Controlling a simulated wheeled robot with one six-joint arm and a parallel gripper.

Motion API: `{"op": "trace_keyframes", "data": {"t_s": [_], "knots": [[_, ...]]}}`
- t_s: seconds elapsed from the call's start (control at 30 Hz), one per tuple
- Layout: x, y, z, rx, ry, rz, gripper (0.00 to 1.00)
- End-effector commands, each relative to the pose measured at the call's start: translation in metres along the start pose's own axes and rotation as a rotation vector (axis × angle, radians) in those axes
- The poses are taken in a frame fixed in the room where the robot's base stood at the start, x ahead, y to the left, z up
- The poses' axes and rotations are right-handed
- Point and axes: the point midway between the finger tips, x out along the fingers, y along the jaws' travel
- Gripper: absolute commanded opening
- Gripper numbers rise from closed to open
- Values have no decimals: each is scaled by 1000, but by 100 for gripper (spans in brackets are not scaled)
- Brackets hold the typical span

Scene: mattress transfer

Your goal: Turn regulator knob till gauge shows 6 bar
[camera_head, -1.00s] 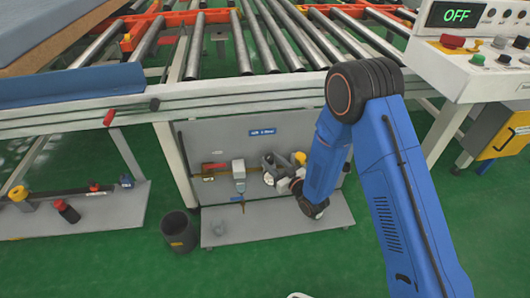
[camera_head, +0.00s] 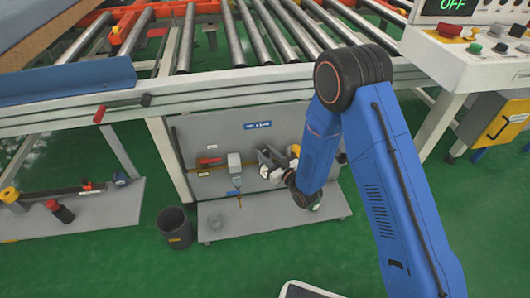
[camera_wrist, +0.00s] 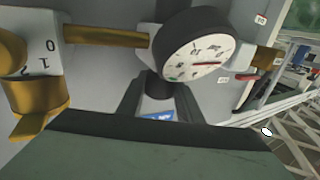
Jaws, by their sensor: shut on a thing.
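In the wrist view the round gauge (camera_wrist: 196,52) has a white dial, a black rim and a red needle lying roughly level in the picture. Its numbers are too small and tilted to read. Just below it is the dark regulator knob (camera_wrist: 160,84), partly hidden between the fingers of my gripper (camera_wrist: 160,102). My gripper is shut on the knob. In the head view my gripper (camera_head: 268,165) is at the grey panel, and it and my arm hide the gauge and knob.
In the head view the panel (camera_head: 215,135) bears a red-handled valve (camera_head: 208,160) and a grey unit (camera_head: 234,165). The roller conveyor (camera_head: 240,72) stands above; a dark bin (camera_head: 174,226) stands left.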

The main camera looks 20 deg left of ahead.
Motion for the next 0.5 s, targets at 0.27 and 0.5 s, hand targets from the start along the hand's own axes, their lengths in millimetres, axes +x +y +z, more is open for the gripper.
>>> {"op": "trace_keyframes", "data": {"t_s": [0.27,0.5], "knots": [[0,-3,0,0,-1,126,10],[1,-4,0,0,0,310,10]]}}
